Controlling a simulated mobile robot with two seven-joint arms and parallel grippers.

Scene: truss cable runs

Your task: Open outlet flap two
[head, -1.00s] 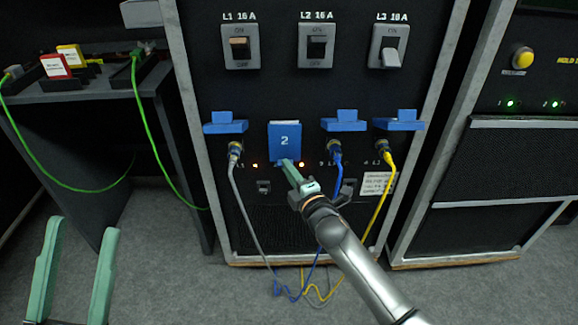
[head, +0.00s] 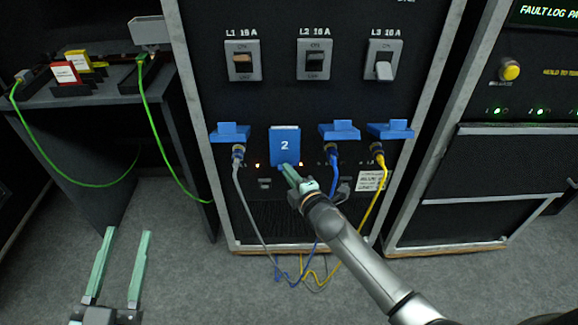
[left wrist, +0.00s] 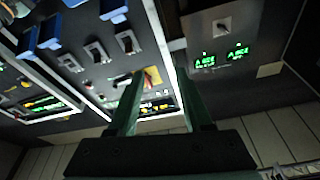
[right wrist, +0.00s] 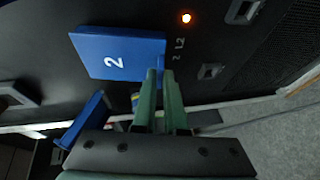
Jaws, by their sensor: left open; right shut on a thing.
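Outlet flap two (head: 285,143) is a blue plate marked 2. It hangs down flat over its outlet in the row on the black panel; it also shows in the right wrist view (right wrist: 118,52). My right gripper (head: 286,169) is at the flap's lower edge, its green fingers close together. In the right wrist view its fingertips (right wrist: 160,74) are at the flap's edge, and the lip between them is mostly hidden. My left gripper (head: 123,236) is open and empty, low at the left, far from the panel; its fingers also show in the left wrist view (left wrist: 160,88).
The neighbouring blue flaps (head: 230,132), (head: 340,130) and (head: 390,129) are raised, with grey, blue and yellow cables plugged in below. Three breaker switches (head: 314,60) sit above. A dark table (head: 100,92) with green cables stands at left.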

